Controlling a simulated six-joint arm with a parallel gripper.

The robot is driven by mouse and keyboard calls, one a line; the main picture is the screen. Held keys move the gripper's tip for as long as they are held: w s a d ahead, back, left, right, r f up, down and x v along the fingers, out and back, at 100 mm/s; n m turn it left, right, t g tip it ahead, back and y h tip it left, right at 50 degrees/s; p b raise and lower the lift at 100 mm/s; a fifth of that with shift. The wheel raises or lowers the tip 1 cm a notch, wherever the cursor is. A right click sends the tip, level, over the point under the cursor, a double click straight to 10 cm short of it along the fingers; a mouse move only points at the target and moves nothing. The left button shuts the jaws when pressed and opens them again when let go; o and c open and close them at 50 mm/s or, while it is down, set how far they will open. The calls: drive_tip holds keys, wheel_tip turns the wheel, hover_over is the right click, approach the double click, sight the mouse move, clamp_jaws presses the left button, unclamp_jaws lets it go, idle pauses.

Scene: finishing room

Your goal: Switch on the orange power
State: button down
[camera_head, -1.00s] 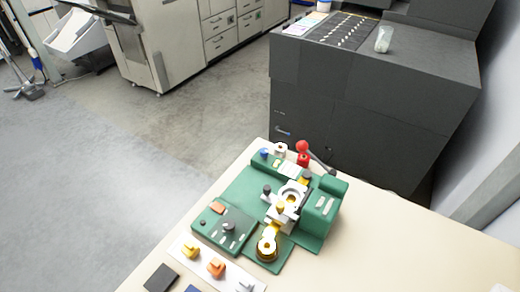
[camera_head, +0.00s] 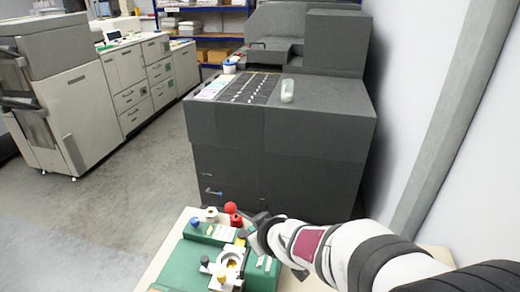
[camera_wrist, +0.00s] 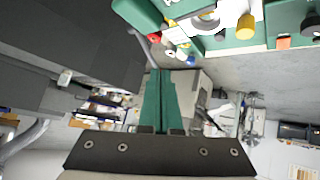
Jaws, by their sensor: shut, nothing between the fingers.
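The green machine (camera_head: 205,256) stands on a pale table at the bottom of the head view, its front part cut off by the frame edge. The orange power switch (camera_wrist: 283,42) is a small orange block on a green part of it, at the upper right of the wrist view; it is outside the head view now. My gripper (camera_head: 256,234) is at the machine's back right, close to the red knob in the picture. In the wrist view its two fingers (camera_wrist: 160,72) are shut together and empty, well apart from the orange switch.
A red ball knob (camera_head: 231,208), a white knob (camera_head: 212,214) and a blue knob (camera_head: 195,222) stand at the machine's back edge. A big dark grey cabinet (camera_head: 280,150) is just behind the table. A yellow knob (camera_wrist: 245,27) shows in the wrist view.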

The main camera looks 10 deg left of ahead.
drive_tip(key=s+a+f+n+g+y, duration=0.2)
drive_tip(key=s+a+f+n+g, duration=0.1)
drive_tip(key=s+a, duration=0.3)
drive_tip(key=s+a+f+n+g+y, duration=0.3)
drive_tip(key=s+a+n+g, duration=0.1)
drive_tip(key=a, duration=0.5)
drive_tip(key=shift+s+f+n+g, duration=0.2)
drive_tip(key=shift+s+n+g, duration=0.25)
drive_tip(key=shift+s, duration=0.4)
drive_tip(key=shift+a, duration=0.1)
hover_over(155, 290)
drive_tip(key=s+d, duration=0.1)
drive_tip(key=d, duration=0.1)
wheel_tip(155, 290, down, 6)
drive_tip(key=f, duration=0.3)
drive_tip(key=shift+a+f, duration=0.25)
drive_tip(key=shift+f, duration=0.3)
